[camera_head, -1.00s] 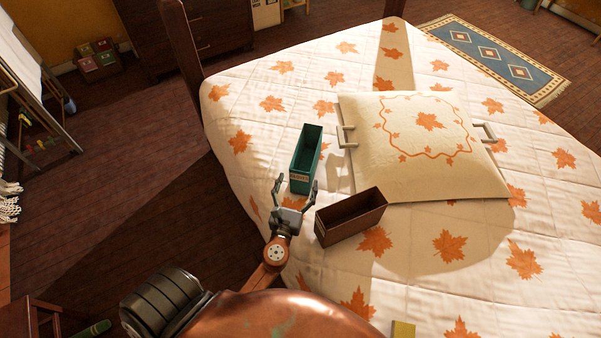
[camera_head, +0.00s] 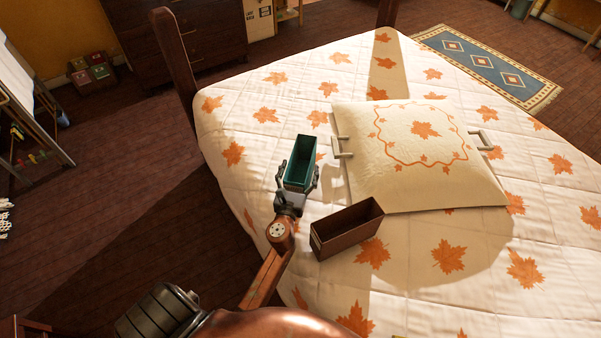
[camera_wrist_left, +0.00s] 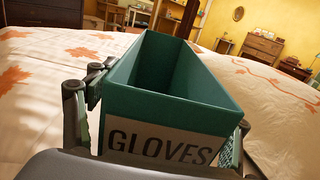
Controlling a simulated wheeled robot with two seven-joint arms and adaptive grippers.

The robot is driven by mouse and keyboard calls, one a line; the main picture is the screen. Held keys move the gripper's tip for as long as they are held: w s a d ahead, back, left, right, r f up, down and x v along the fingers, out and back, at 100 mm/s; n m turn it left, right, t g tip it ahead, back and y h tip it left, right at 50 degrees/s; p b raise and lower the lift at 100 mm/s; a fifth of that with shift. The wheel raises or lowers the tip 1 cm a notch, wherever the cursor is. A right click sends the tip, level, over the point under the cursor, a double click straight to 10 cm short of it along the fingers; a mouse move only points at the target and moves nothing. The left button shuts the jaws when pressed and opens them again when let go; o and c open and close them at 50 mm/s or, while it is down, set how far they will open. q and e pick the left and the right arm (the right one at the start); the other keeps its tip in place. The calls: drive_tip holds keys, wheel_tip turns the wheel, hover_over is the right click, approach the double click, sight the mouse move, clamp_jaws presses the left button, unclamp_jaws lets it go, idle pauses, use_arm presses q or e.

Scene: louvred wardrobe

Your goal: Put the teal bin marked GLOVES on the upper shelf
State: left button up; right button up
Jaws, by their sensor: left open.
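The teal bin (camera_head: 299,166) sits on the bed, open at the top and empty. In the left wrist view the bin (camera_wrist_left: 165,100) fills the middle, and its label reads GLOVES. My left gripper (camera_head: 297,182) is open, with one finger on each side of the bin's near end. In the wrist view the left finger (camera_wrist_left: 78,112) is beside the bin's left wall and the other is partly hidden at its right. I cannot tell whether the fingers touch the walls. My right gripper and the upper shelf are not in view.
A brown bin (camera_head: 346,229) stands on the bed (camera_head: 420,290) just right of my left gripper. A cream cushion-like piece (camera_head: 410,180) with handles lies behind it. A bedpost (camera_head: 176,60) rises at the back left.

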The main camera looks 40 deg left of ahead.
use_arm(q)
drive_tip(key=c, duration=1.8)
drive_tip(key=shift+c, duration=0.2)
drive_tip(key=shift+r, duration=0.1)
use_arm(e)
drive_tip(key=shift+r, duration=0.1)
use_arm(q)
drive_tip(key=s+d+r+p, duration=0.7)
drive_tip(key=s+r+p, duration=0.2)
drive_tip(key=s+r, duration=0.3)
drive_tip(key=shift+d+r, duration=0.25)
drive_tip(key=shift+r, duration=0.25)
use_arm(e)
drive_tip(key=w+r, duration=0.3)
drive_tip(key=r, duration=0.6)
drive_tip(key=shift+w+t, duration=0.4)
